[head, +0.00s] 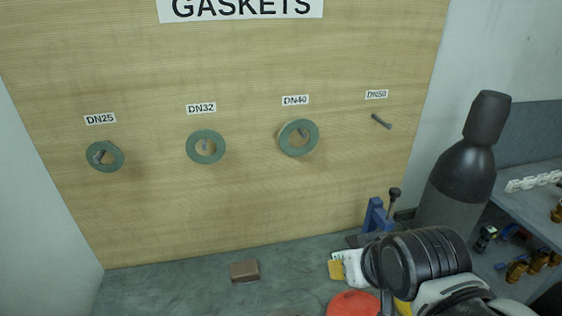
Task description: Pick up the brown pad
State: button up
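The brown pad (244,271) is a small flat-sided block lying on the grey bench top (180,290), close to the foot of the wooden board. My arm reaches in from the lower right. The end of my arm shows at the lower right, to the right of the pad and apart from it. My gripper's fingers cannot be made out clearly, as they are hidden behind the arm or cut off by the lower edge.
A wooden gasket board (240,215) stands behind the bench, with green rings on pegs labelled DN25, DN32 and DN40; the DN50 peg (381,121) is bare. A blue tool (377,216), a white and yellow item (345,266) and a red round object (353,304) lie right of the pad. Bench left of the pad is clear.

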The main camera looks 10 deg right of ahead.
aim_at(244, 272)
jog(key=u, duration=1.35)
jog(key=z, duration=0.6)
jog(key=j+z, duration=0.6)
jog(key=j, duration=0.25)
